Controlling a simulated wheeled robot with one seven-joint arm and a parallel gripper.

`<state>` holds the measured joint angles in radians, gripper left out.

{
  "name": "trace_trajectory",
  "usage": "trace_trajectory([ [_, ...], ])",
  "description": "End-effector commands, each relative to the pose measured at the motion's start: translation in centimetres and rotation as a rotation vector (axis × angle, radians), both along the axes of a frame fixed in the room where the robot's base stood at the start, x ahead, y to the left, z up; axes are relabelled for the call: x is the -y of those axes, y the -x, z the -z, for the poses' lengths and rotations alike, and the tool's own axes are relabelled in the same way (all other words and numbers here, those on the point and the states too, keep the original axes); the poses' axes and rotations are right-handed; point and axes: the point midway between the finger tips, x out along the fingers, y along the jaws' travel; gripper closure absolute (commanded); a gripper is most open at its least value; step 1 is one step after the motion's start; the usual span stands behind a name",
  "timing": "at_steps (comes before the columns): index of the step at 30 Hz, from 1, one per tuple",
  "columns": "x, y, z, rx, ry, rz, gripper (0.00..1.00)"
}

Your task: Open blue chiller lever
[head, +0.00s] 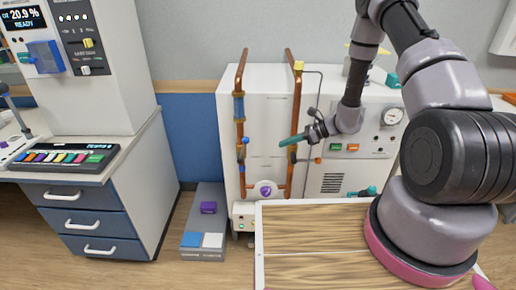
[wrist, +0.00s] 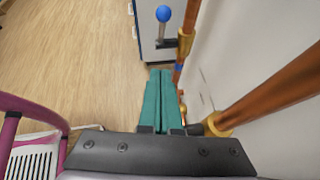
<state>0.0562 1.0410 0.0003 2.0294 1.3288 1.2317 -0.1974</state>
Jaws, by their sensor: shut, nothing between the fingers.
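The blue chiller lever is a round blue knob (wrist: 164,14) on a dark stem, seen at the top of the wrist view beside a copper pipe. In the head view it appears as a small blue knob (head: 244,141) on the left copper pipe (head: 240,110) of the white chiller cabinet (head: 268,110). My gripper (head: 282,143) has teal fingers pointing left towards that pipe, apart from the knob. In the wrist view, my gripper (wrist: 160,72) has its fingers side by side and shut, with nothing between them. The knob lies beyond the fingertips.
A second copper pipe (head: 293,100) runs right of the first, close to my gripper. A wood-topped surface (head: 320,225) lies below the arm. A grey bench with blue drawers (head: 85,222) stands at left. A low grey step (head: 205,225) with coloured blocks is on the floor.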

Motion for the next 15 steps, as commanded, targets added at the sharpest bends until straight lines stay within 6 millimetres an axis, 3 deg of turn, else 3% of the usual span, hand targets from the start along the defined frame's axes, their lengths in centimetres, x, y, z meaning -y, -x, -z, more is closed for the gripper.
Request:
trace_trajectory([
  [5, -1.7, -0.3, 1.0, 0.000, 0.000, -0.002, 1.00],
  [15, -7.9, -1.4, 4.5, 0.000, 0.000, -0.004, 1.00],
])
